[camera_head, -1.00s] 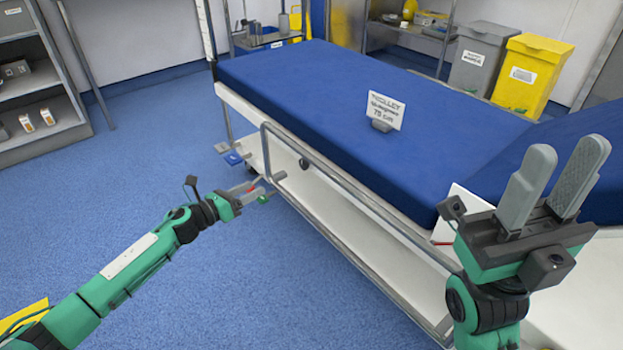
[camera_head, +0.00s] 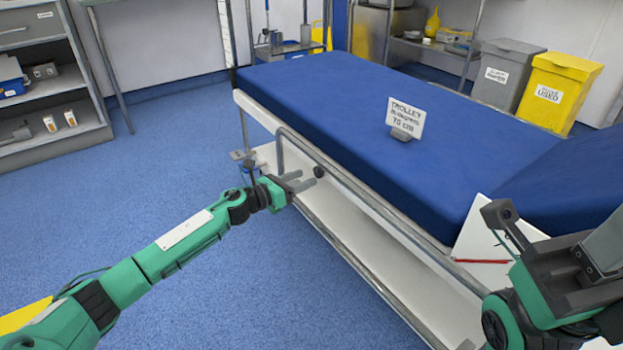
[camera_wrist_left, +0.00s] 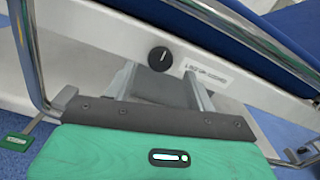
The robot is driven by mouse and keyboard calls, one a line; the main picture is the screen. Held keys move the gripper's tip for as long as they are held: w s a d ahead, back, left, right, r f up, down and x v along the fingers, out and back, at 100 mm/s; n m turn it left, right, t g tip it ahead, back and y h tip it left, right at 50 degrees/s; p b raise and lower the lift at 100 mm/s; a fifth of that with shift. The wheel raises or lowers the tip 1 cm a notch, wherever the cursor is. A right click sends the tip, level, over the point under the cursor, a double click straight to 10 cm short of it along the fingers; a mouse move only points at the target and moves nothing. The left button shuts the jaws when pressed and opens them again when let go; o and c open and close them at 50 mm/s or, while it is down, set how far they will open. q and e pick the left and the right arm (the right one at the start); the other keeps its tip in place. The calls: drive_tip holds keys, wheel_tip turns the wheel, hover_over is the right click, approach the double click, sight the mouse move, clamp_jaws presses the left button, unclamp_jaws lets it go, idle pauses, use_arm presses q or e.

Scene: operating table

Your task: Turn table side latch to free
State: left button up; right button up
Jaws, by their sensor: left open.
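The side latch is a round black knob (camera_head: 319,171) on the white side frame of the table (camera_head: 350,215). In the left wrist view the knob (camera_wrist_left: 160,59) shows a light mark across its face, close to upright, and a printed label (camera_wrist_left: 208,75) sits to its right. My left gripper (camera_head: 307,182) is open just short of the knob. In the left wrist view its two fingers (camera_wrist_left: 160,85) stand apart below the knob, with nothing between them. My right gripper (camera_head: 606,250) is at the right edge, its fingers mostly cut off.
A chrome side rail (camera_head: 345,183) runs along the table near the knob, with its bent end by my left gripper. A sign (camera_head: 405,118) stands on the blue mattress (camera_head: 330,95). Grey (camera_head: 506,75) and yellow (camera_head: 558,92) bins stand behind.

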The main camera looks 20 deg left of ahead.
sight(316, 173)
use_arm(q)
drive_tip(key=shift+b+x, duration=0.4)
drive_tip(key=shift+x, duration=1.5)
drive_tip(key=c, duration=1)
